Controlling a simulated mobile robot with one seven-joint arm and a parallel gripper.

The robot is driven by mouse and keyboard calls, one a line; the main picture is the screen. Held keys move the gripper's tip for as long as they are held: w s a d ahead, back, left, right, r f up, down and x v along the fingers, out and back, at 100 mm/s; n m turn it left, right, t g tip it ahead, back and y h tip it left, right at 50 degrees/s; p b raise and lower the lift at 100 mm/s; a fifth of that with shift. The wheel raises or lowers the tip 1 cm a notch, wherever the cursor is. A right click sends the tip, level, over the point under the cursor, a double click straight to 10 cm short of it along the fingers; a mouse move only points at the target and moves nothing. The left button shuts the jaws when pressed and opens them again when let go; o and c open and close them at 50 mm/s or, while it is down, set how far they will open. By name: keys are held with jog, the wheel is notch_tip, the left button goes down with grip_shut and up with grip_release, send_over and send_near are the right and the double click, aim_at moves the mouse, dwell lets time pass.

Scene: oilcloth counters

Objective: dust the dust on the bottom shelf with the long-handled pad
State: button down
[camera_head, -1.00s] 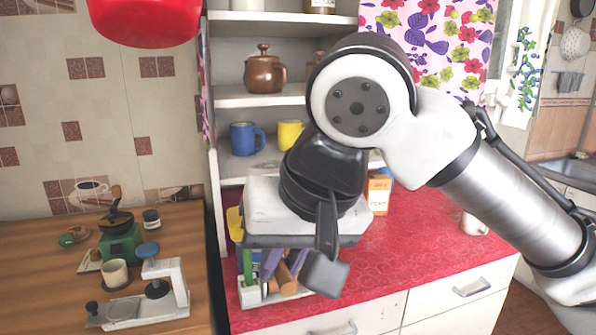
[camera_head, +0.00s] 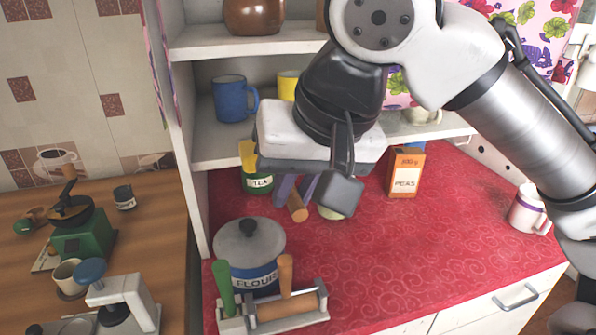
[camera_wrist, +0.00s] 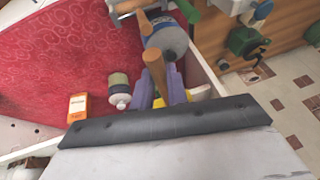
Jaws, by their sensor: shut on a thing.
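My gripper (camera_head: 296,187), with purple fingers, is shut on a wooden handle (camera_head: 298,208), which also shows between the fingers in the wrist view (camera_wrist: 154,66). This looks like the long-handled pad. A yellow piece (camera_head: 247,155) shows left of the gripper, perhaps its pad; most of the tool is hidden behind my wrist. The tool is held above the red counter, clear of the rack. The bottom shelf (camera_head: 212,146) of the white cupboard is behind and left of my gripper. I cannot make out dust on it.
A blue mug (camera_head: 231,99) and a yellow mug (camera_head: 288,86) stand on the bottom shelf. Below are a flour pot (camera_head: 252,256), a rack (camera_head: 272,322) with upright handles, a green tea tin (camera_head: 258,183) and an orange peas box (camera_head: 405,172). The counter's right middle is free.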

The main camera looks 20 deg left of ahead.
jog(key=shift+w+a+f, duration=0.1)
jog(key=shift+w+a, duration=0.35)
jog(key=shift+w, duration=0.05)
jog(key=w+a, duration=0.1)
jog(key=w, duration=0.1)
jog(key=w+a, duration=0.2)
jog(key=w+a+f+b, duration=0.1)
jog(key=w, duration=0.1)
jog(key=shift+w+a, duration=0.15)
jog(key=shift+w+a+f+p, duration=0.15)
jog(key=shift+w+a+p, duration=0.15)
jog(key=shift+w+a, duration=0.35)
jog(key=shift+w+a+f+p, duration=0.15)
jog(key=shift+w+a+p, duration=0.2)
jog(key=shift+w, duration=0.55)
jog(key=shift+w+a+f, duration=0.15)
jog(key=shift+w+a, duration=0.1)
jog(key=shift+w, duration=0.15)
jog(key=shift+f, duration=0.35)
jog(key=shift+d, duration=0.1)
